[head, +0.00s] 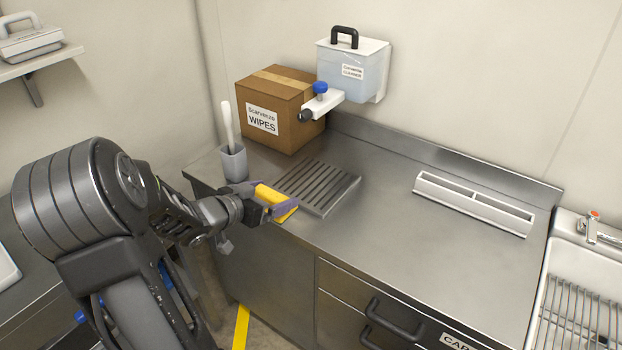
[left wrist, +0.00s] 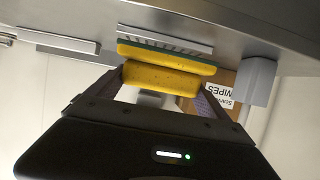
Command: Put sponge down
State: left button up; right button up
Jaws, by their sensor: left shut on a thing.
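My left gripper (head: 268,203) is shut on the yellow sponge (head: 271,194), over the counter's front left edge and beside the slatted metal rack (head: 318,187). In the left wrist view the sponge (left wrist: 165,56) sits between the fingers (left wrist: 157,92). Its yellow body has a stepped shape, and a dark greenish layer faces the counter. The rack (left wrist: 165,38) shows just beyond that layer. I cannot tell whether the sponge touches the rack or the counter. My right gripper is not in view.
A grey cup with a white-handled brush (head: 233,160) stands left of the rack. A cardboard wipes box (head: 277,107) and a wall-mounted cleaner tank (head: 352,69) are behind. A white slotted holder (head: 472,203) lies right, near a sink (head: 570,262). The steel counter (head: 385,235) between is clear.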

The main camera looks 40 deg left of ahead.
pick_arm(q)
jog(key=shift+a+f, duration=0.1)
jog(key=shift+a, duration=0.1)
jog(key=w+p, duration=0.1)
jog(key=w, duration=1.6)
jog(key=shift+a, duration=0.15)
jog(key=shift+w, duration=0.25)
jog(key=shift+w+f, duration=0.15)
jog(key=shift+f, duration=0.7)
jog(key=shift+w+f, duration=0.1)
jog(key=shift+f, duration=0.75)
jog(key=shift+f, duration=0.2)
jog(key=o, duration=1.2)
